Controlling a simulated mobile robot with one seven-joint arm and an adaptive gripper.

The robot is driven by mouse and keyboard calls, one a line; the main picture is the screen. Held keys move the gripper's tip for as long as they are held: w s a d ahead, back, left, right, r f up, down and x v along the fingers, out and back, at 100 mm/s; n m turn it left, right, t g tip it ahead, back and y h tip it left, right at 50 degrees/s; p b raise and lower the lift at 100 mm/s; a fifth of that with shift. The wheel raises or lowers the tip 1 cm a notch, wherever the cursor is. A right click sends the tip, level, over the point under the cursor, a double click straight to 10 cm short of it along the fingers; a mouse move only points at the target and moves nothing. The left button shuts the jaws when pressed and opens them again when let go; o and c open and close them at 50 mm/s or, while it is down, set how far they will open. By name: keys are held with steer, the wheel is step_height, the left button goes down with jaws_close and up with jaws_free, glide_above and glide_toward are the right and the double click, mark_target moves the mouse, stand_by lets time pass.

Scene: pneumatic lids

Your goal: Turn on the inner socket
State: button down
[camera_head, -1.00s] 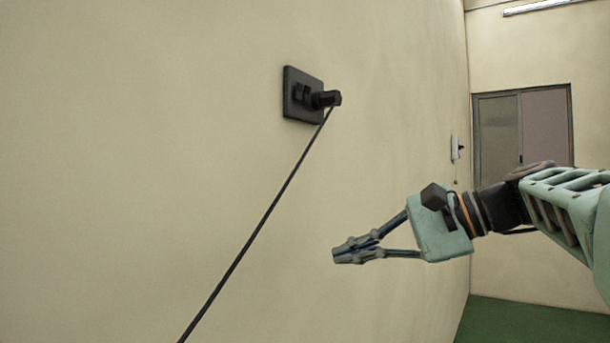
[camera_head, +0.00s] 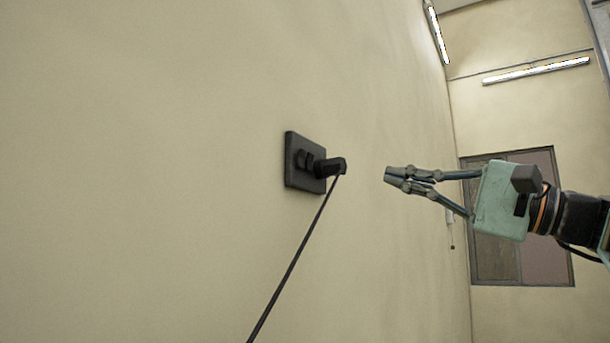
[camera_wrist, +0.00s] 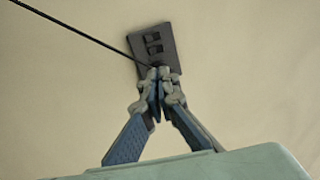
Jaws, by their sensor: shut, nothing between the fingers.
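The black socket plate (camera_head: 291,162) is fixed to the wall, with small dark switches (camera_head: 304,158) on it. A black plug (camera_head: 331,167) sits in the plate on its right side, with a black cord hanging down to the left. My gripper (camera_head: 390,175) is shut and empty, to the right of the plug and apart from it in the head view. In the wrist view the plate (camera_wrist: 168,50) shows beyond the closed fingertips (camera_wrist: 158,78), with two switches (camera_wrist: 152,43) visible. The fingers hide the plug there. I cannot tell the switch positions.
The cord (camera_head: 295,262) runs from the plug down across the wall. A small pale fixture (camera_head: 450,230) is farther along the wall, partly behind my gripper. A window (camera_head: 515,262) is on the far wall. The wall around the plate is bare.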

mark_target(312, 159)
steer(key=p+x, duration=0.3)
steer(key=x, duration=1)
steer(key=shift+w+a+r+p, duration=0.1)
steer(key=shift+p, duration=0.3)
steer(key=shift+w+a, duration=0.25)
steer(key=shift+a, duration=0.05)
